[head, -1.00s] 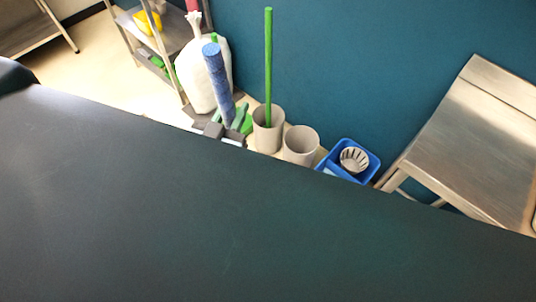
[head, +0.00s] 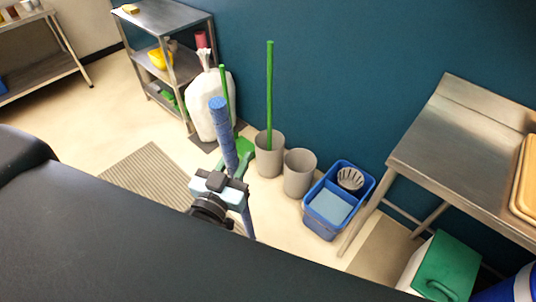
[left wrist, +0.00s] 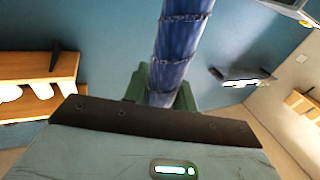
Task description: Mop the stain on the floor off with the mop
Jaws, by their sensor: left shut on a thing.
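The mop's blue handle (head: 228,145) stands nearly upright, leaning slightly, in the head view. My left gripper (head: 222,183) is shut around it. The handle (left wrist: 178,45) also shows in the left wrist view, running up between the gripper's fingers (left wrist: 160,90). The handle's lower end runs down behind my dark body in the head view, so the mop head is hidden. No stain can be made out on the visible floor (head: 110,125). My right gripper is in neither view.
A grey mat (head: 150,172) lies left of the handle. Along the wall stand a metal shelf (head: 183,68), a white sack (head: 203,110), a green dustpan (head: 243,150), grey bins (head: 300,174) and a blue bucket (head: 325,225). A steel table (head: 455,130) is at right.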

